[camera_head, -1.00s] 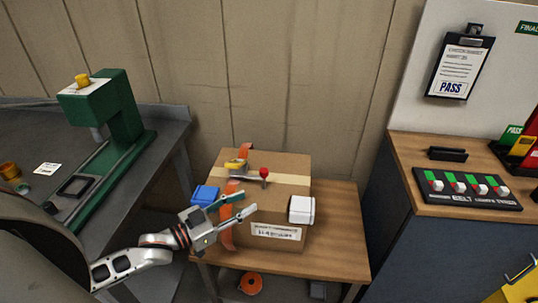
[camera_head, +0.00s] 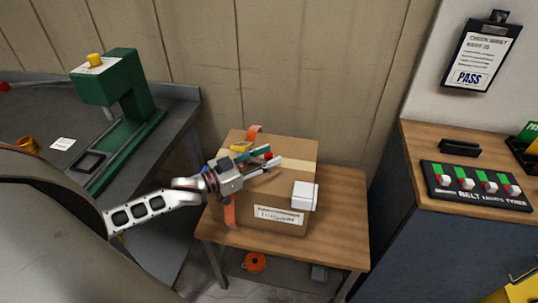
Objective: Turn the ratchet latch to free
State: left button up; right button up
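A cardboard box (camera_head: 298,187) sits on a small wooden table, with an orange strap (camera_head: 229,212) around its left part. The ratchet latch (camera_head: 241,146) shows as a yellow piece on top of the box by the strap. A lever's red knob (camera_head: 268,156) shows beside my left gripper's fingers. My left gripper (camera_head: 268,161) reaches across the box top from the left, its fingers at the knob. The fingers lie close together there; I cannot tell if they touch the knob or hold it. The lever's stem and part of the latch are hidden. My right gripper is not in view.
A white block (camera_head: 305,195) is at the box's right front. The wooden table (camera_head: 343,205) is bare to the right. A green press (camera_head: 125,90) stands on the left bench. A cabinet with a switch panel (camera_head: 476,185) stands at right. An orange reel (camera_head: 254,262) lies below.

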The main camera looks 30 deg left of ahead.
pick_arm(q)
jog(key=shift+w+d, duration=0.2)
jog(key=shift+w, duration=0.15)
grip_shut()
